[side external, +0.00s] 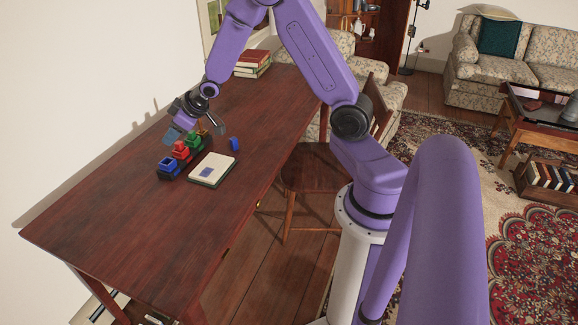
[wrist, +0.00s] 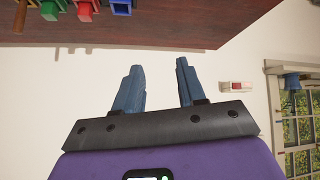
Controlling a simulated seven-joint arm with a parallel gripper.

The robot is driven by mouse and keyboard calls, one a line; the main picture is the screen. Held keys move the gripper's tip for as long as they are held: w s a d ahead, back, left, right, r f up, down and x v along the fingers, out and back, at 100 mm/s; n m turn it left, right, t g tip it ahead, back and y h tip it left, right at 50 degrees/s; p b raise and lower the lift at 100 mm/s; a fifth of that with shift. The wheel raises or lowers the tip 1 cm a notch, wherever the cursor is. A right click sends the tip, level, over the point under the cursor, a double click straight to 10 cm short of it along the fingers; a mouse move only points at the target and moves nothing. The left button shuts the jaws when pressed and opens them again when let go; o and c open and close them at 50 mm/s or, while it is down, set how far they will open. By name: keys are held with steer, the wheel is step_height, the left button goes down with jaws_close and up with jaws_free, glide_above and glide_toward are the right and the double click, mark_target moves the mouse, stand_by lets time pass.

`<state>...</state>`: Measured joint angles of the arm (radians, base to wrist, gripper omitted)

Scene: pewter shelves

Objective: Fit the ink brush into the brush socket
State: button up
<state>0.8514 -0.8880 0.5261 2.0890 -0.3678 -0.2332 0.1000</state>
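A dark rack (side external: 166,177) on the desk holds a row of coloured blocks: a blue one (side external: 167,166), a red one (side external: 180,151) and a green one (side external: 193,143). A brownish piece (side external: 203,131) is at the far end, partly hidden by my gripper. In the wrist view the blue (wrist: 121,6), red (wrist: 86,9) and green (wrist: 51,9) pieces show at the top edge, with a thin brown piece (wrist: 20,16) at the left. I cannot tell which is the ink brush or the brush socket. My gripper (wrist: 160,64) is open and empty, above the rack's far end.
A notebook (side external: 212,169) lies right of the rack, with a small blue round object (side external: 234,144) just beyond it. Stacked books (side external: 252,62) are at the desk's far end. The wall is close on the left. The near half of the desk (side external: 130,225) is clear.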

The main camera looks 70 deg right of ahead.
steer(key=s+a+r+n+g, duration=0.2)
steer(key=s+a+r, duration=0.1)
steer(key=s+a, duration=0.55)
steer(key=s+a+r+n+g, duration=0.25)
steer(key=s+a, duration=0.35)
steer(key=s, duration=0.5)
steer(key=s+d+r+n+g, duration=0.1)
steer(key=s+n+g, duration=0.1)
steer(key=s, duration=0.7)
steer(key=s+d+r+n+g+h, duration=0.1)
steer(key=s+n, duration=0.1)
steer(key=s, duration=0.8)
steer(key=shift+d+r+g, duration=0.15)
steer(key=shift+d+g, duration=0.1)
steer(key=shift+g, duration=0.1)
